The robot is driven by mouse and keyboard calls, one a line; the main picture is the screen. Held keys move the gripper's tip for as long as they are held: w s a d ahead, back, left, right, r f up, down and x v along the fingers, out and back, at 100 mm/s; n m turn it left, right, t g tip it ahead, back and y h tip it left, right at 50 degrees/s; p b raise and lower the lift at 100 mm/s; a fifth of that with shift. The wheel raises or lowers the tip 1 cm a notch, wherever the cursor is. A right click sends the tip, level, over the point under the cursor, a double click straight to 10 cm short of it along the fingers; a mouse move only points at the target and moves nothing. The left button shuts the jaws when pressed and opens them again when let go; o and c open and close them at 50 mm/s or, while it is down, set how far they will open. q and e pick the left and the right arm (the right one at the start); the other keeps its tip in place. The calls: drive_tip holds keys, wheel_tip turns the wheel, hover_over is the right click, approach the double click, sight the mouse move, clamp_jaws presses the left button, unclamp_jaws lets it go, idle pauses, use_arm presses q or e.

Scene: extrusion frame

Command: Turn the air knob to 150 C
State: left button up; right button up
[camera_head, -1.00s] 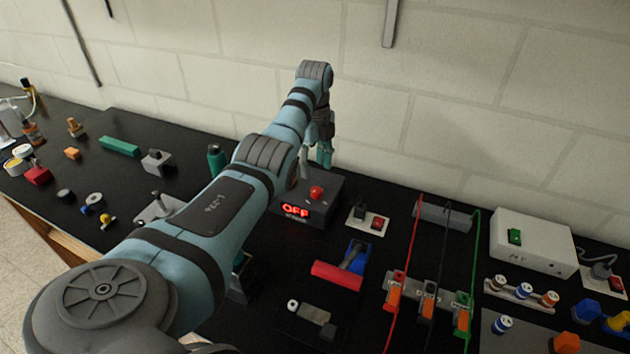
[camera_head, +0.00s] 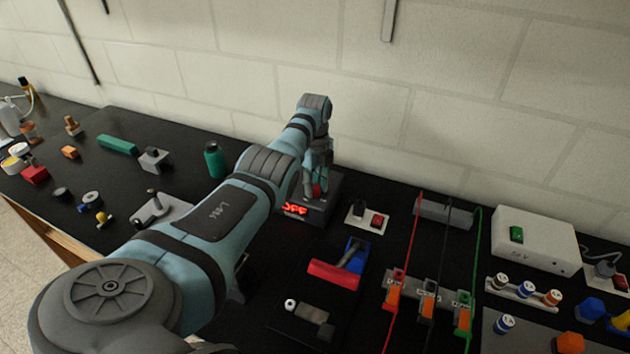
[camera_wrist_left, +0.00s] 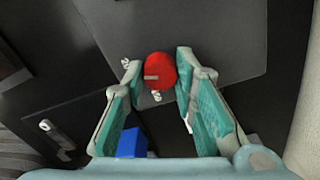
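The red knob (camera_wrist_left: 160,71) sits on top of a dark station box (camera_wrist_left: 225,35) in the left wrist view. In the head view the box (camera_head: 326,212) has a red lit display (camera_head: 294,208) on its front that reads OFF, and the knob is mostly hidden by my gripper. My left gripper (camera_wrist_left: 157,77) points down over the knob, with its teal fingers apart, one on each side of it. The right finger looks very close to the knob; I cannot tell if it touches. My right gripper is not in view.
A small plate with a red switch (camera_head: 377,221) stands right of the box. A red and blue tool (camera_head: 334,274) lies in front of it. A green bottle (camera_head: 214,161) stands to the left. The block wall (camera_head: 450,110) rises close behind.

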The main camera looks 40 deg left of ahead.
sight(314, 187)
use_arm(q)
drive_tip(key=shift+n, duration=0.4)
clamp_jaws()
drive_tip(key=shift+r+n+p, duration=0.1)
drive_tip(key=shift+n+p, duration=0.45)
drive_tip(key=shift+n, duration=0.35)
drive_tip(key=shift+n+p, duration=0.3)
drive_tip(key=shift+n, duration=1.3)
drive_tip(key=o, duration=1.1)
unclamp_jaws()
wheel_tip(314, 187, up, 12)
drive_tip(key=shift+f, duration=0.1)
